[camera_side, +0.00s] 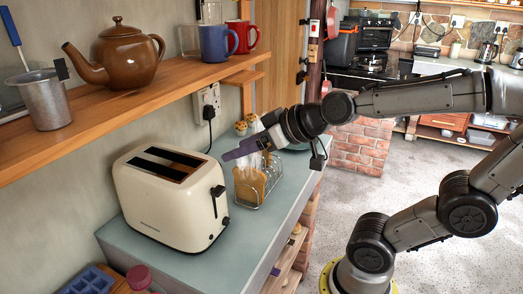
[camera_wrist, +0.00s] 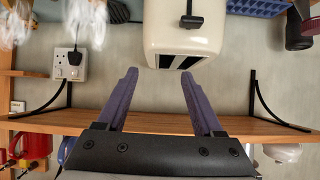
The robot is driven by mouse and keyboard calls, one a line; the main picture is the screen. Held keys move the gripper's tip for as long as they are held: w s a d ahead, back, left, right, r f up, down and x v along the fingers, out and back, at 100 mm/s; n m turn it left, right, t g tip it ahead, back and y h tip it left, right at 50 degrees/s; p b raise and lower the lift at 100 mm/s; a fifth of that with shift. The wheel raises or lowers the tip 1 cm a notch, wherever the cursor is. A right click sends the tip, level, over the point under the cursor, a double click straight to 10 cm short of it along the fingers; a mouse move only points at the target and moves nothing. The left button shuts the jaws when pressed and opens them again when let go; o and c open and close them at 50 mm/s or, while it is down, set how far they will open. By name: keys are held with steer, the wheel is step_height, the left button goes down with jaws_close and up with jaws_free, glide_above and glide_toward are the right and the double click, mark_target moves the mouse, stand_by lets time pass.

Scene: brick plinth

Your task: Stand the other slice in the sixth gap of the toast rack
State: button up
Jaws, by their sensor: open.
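The wire toast rack (camera_side: 268,186) stands on the counter to the right of the cream toaster (camera_side: 172,205). Brown toast (camera_side: 249,186) stands upright at the rack's near side; I cannot tell which gap it is in or count the gaps. My gripper (camera_side: 228,155) is above the counter, between the toaster and the rack and higher than both. In the wrist view its purple fingers (camera_wrist: 159,72) are spread apart with nothing between them. The toaster (camera_wrist: 186,28) shows upside down beyond them. Its two slots look dark, and no slice shows in them.
A wooden shelf (camera_side: 130,90) above the counter holds a brown teapot (camera_side: 126,52), a metal pot (camera_side: 44,100) and mugs. A wall socket (camera_side: 207,101) with a black plug is behind the rack. Blurred clear objects (camera_wrist: 85,22) show at the wrist view's top left.

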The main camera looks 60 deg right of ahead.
steer(key=w+d+f+m+h, duration=0.1)
steer(key=d+m+h, duration=0.1)
steer(key=d, duration=0.4)
steer(key=w+d+f+m+h, duration=0.2)
steer(key=d+h, duration=0.1)
steer(key=d, duration=0.3)
steer(key=w+d+f+m+h, duration=0.1)
steer(key=d+m+h, duration=0.1)
steer(key=d, duration=0.5)
steer(key=shift+w+f+m+g+h, duration=0.25)
steer(key=shift+m+g+h, duration=0.15)
steer(key=shift+m, duration=0.1)
steer(key=s+d+f+m+g, duration=0.1)
steer(key=s+d+f+g, duration=0.1)
steer(key=s+d+f, duration=0.15)
steer(key=shift+h, duration=0.3)
steer(key=x, duration=1.5)
steer(key=shift+r, duration=0.15)
jaws_close()
